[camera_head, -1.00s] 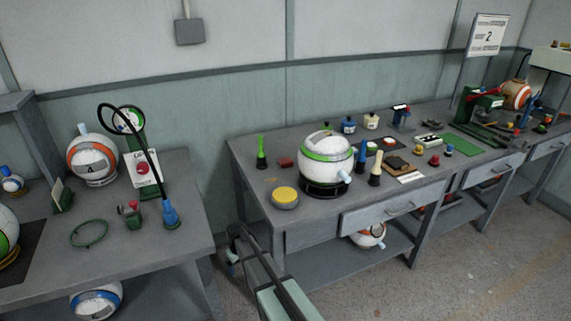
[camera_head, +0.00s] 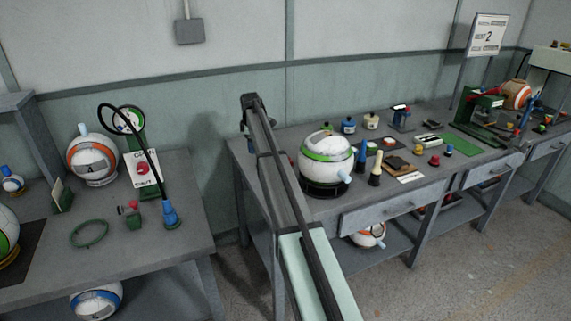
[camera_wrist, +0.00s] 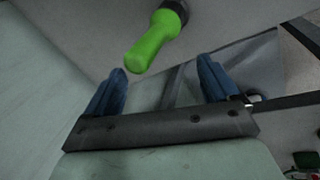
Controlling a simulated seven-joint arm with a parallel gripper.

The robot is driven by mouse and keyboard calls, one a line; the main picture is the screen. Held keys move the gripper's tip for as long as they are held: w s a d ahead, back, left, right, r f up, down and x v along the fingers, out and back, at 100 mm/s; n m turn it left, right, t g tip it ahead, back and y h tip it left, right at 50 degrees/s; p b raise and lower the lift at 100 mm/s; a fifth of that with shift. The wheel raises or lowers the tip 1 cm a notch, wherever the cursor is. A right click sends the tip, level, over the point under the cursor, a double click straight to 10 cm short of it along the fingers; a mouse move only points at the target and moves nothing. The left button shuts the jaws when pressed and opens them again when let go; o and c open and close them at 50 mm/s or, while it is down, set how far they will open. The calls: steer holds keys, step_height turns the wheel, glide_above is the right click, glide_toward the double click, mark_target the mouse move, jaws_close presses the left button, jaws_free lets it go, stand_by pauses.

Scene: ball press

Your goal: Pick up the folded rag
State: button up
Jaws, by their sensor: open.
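I cannot pick out the folded rag for certain. A flat brown and black item (camera_head: 397,163) lies on the right bench; I cannot tell whether it is cloth. My gripper (camera_head: 250,101) is raised at the left back end of this bench, far left of that item. In the wrist view its two blue fingers (camera_wrist: 160,68) are apart with nothing between them. A green tool with a dark base (camera_wrist: 155,40) shows just beyond the fingertips. My arm covers the left end of the bench in the head view.
A white and green ball (camera_head: 325,157) sits in a dark ring on the right bench (camera_head: 440,184). A blue cone (camera_head: 362,155) and a cream cone (camera_head: 375,167) stand beside it. The left bench (camera_head: 150,243) holds a hose stand (camera_head: 168,212) and a green ring (camera_head: 88,233). A floor gap separates the benches.

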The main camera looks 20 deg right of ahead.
steer(key=s+d+r+n+g+y, duration=0.1)
steer(key=d+r+n+g, duration=0.1)
steer(key=d, duration=0.5)
steer(key=s+d+r+n+g, duration=0.1)
steer(key=s+d+n, duration=0.1)
steer(key=d, duration=0.5)
steer(key=f, duration=1.3)
steer(key=shift+a+f, duration=0.15)
steer(key=shift+a, duration=0.05)
steer(key=shift+c, duration=0.4)
steer(key=c, duration=1.1)
